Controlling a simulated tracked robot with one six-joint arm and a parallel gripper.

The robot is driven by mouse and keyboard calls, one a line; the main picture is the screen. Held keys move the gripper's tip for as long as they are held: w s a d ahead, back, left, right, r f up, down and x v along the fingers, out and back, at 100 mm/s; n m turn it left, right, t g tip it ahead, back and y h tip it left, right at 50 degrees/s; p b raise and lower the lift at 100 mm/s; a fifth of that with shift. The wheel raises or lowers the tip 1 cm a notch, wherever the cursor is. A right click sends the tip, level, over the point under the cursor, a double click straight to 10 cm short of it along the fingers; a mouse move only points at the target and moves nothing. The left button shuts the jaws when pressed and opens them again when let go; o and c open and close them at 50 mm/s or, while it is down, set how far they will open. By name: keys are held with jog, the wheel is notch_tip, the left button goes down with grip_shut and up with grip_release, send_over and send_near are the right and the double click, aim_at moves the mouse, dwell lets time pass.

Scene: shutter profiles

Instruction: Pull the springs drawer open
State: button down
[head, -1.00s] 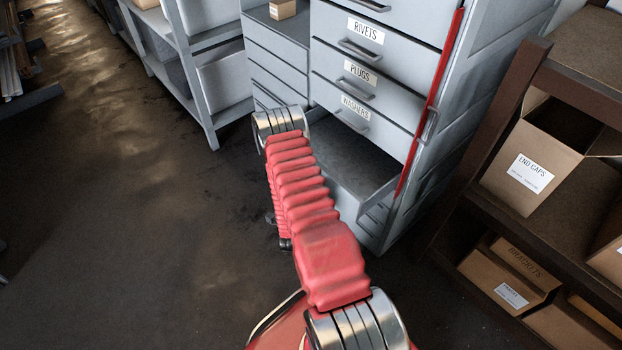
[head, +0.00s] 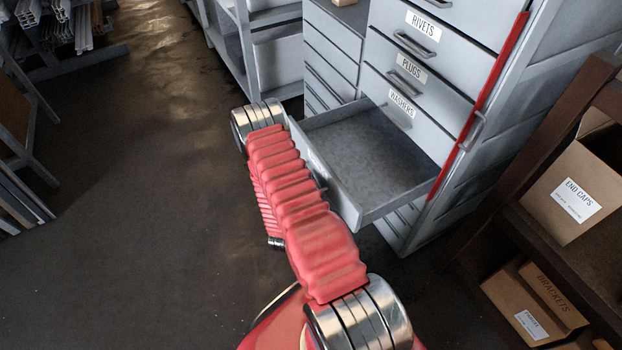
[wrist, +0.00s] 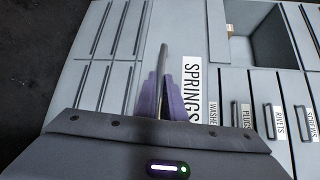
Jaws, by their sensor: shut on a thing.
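The springs drawer (head: 385,165) is pulled well out of the grey cabinet below the washers drawer in the head view. Its inside looks bare, and my red arm hides part of its front. In the wrist view, the drawer's front carries a SPRINGS label (wrist: 191,88). My gripper (wrist: 163,98) is shut on the drawer's bar handle (wrist: 163,56), with purple fingers on either side of it. The handle's end sticks out beyond the fingertips. In the head view my arm hides the fingers and the handle.
The washers (head: 400,113), plugs (head: 407,80) and rivets (head: 415,38) drawers above are shut. A red upright bar (head: 490,85) runs along the cabinet's right edge. A brown shelf with boxes, one marked END CAPS (head: 570,195), stands at right.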

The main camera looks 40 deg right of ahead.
jog(key=shift+s+f, duration=0.25)
jog(key=shift+s, duration=0.1)
jog(key=c, duration=2.2)
grip_release()
jog(key=o, duration=0.3)
jog(key=shift+r, duration=0.1)
jog(key=shift+o, duration=0.3)
jog(key=shift+w, duration=0.15)
jog(key=shift+r, duration=0.1)
jog(key=v, duration=1.3)
jog(key=shift+a, duration=0.35)
